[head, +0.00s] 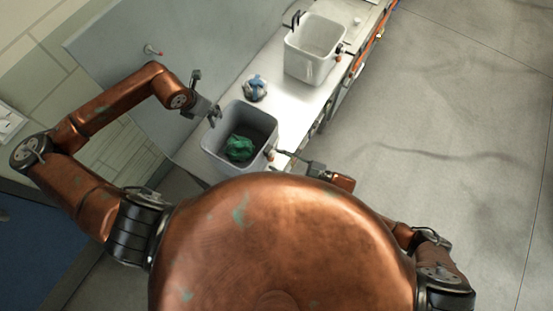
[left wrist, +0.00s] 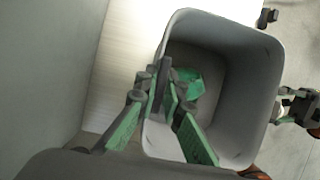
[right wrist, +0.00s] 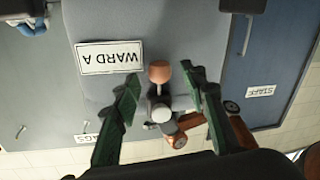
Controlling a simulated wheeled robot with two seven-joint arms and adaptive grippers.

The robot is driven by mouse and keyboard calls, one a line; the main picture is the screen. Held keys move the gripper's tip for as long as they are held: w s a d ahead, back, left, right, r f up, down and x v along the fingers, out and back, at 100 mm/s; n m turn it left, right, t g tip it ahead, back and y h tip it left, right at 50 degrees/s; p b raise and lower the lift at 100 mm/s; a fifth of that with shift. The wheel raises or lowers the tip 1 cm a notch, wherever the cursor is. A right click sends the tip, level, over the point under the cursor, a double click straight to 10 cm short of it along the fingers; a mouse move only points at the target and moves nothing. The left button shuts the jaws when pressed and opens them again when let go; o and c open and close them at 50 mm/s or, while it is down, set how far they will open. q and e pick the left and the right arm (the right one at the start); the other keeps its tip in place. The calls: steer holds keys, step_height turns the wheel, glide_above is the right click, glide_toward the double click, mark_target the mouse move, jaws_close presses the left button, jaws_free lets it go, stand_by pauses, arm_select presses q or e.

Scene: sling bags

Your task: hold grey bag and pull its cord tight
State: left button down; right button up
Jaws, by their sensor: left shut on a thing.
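The grey bag (head: 213,142) is a deep, square-mouthed, open-topped container on the white bench. A crumpled green cloth (head: 239,148) lies inside it and also shows in the left wrist view (left wrist: 192,82). My left gripper (head: 216,112) is shut on the bag's rim at its left side; in the left wrist view its fingers straddle the wall (left wrist: 160,138). An orange-brown knob (head: 269,153) is at the bag's right side; the cord itself is not clear. My right gripper (head: 283,152) is close to that knob. In the right wrist view its fingers are apart, with an orange knob (right wrist: 159,72) between them, seemingly untouched.
A second, pale container (head: 315,48) stands further along the bench (head: 278,105). A small blue and white bundle (head: 255,88) lies between the two. A grey panel (head: 120,45) with a red knob (head: 150,49) is at the left. The floor at right is clear.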

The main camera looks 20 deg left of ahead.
steer(key=shift+a, duration=0.55)
steer(key=shift+c, duration=0.6)
jaws_close()
